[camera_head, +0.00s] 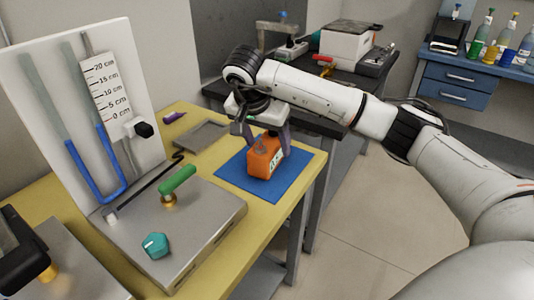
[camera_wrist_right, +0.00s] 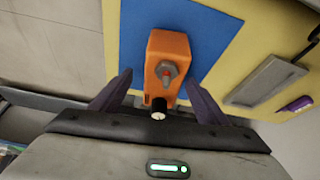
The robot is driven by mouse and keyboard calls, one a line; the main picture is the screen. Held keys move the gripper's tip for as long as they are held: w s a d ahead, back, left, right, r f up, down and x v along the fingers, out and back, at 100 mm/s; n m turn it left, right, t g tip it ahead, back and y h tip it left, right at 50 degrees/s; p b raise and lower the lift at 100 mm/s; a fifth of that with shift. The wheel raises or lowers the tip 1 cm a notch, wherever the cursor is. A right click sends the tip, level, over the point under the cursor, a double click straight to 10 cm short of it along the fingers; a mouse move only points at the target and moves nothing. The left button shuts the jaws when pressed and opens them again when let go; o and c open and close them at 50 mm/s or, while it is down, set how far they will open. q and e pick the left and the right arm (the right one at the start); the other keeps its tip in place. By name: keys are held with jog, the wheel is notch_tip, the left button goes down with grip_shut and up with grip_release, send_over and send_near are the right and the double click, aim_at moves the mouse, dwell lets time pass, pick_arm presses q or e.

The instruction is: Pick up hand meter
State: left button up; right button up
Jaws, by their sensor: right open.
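The hand meter is an orange box (camera_head: 264,157) with a white label on its front, standing on a blue mat (camera_head: 231,174) on the yellow table. My right gripper (camera_head: 267,143) comes down over it from above, with a finger on either side of the meter. In the right wrist view the meter (camera_wrist_right: 170,55) lies between the two open fingers (camera_wrist_right: 162,82), with a visible gap on each side. A grey knob shows on its top face. My left gripper cannot be made out in the head view.
A metal box with a green handle (camera_head: 177,180) and a teal knob (camera_head: 155,245) stands left of the mat, beside a white manometer board (camera_head: 75,130). The table's right edge (camera_head: 312,174) is close to the mat.

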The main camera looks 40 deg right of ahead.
aim_at(266, 145)
jog(key=x, duration=0.4)
jog(key=shift+w+a+f, duration=0.1)
jog(key=shift+w+a, duration=0.05)
jog(key=shift+w, duration=0.05)
jog(key=c, duration=1.4)
